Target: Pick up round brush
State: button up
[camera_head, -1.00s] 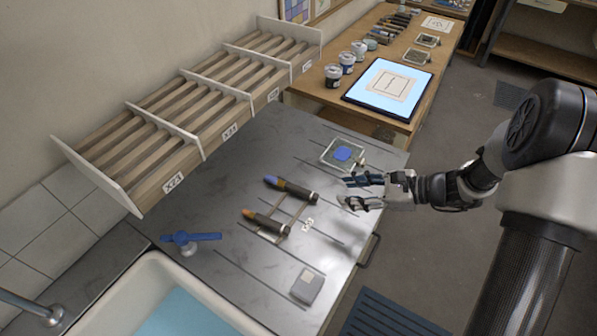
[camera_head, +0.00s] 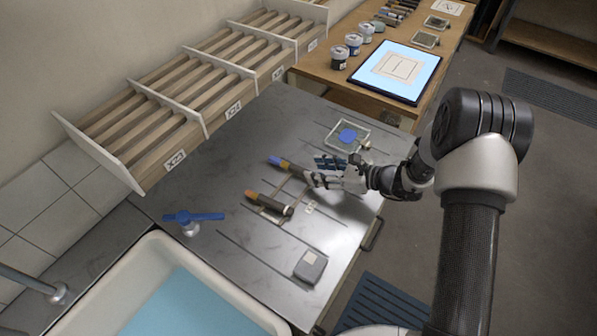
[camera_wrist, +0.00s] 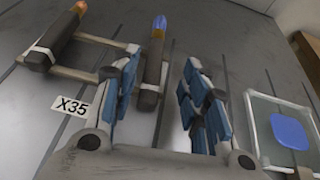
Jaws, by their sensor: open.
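Two dark-handled brushes lie on a small rack on the grey metal table. One has a blue tip (camera_head: 288,166) and the other an orange-brown tip (camera_head: 268,204); I cannot tell which is the round brush. My gripper (camera_head: 318,171) is open at the right end of the blue-tipped brush, partly covering it. In the wrist view the blue-tipped brush (camera_wrist: 153,62) shows between my open fingers (camera_wrist: 161,62), closer to the left finger. I cannot tell whether they touch. The orange-tipped brush (camera_wrist: 52,40) lies left of the fingers.
A glass dish (camera_head: 335,145) with a blue pad (camera_head: 347,135) stands just beyond my gripper. A grey block (camera_head: 310,266) lies near the table's front. A blue-handled tap (camera_head: 193,218) and a water basin (camera_head: 150,262) are at left. A slotted wooden rack (camera_head: 180,112) runs along the wall.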

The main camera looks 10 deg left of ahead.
aim_at(301, 169)
jog(key=x, duration=0.1)
jog(key=b+x, duration=0.1)
jog(key=x, duration=0.3)
jog(key=shift+s+a+r, duration=0.1)
jog(key=shift+s+r, duration=0.05)
jog(key=shift+s, duration=0.25)
jog(key=shift+w+a, duration=0.15)
jog(key=shift+a, duration=0.05)
jog(key=shift+c, duration=0.2)
grip_shut()
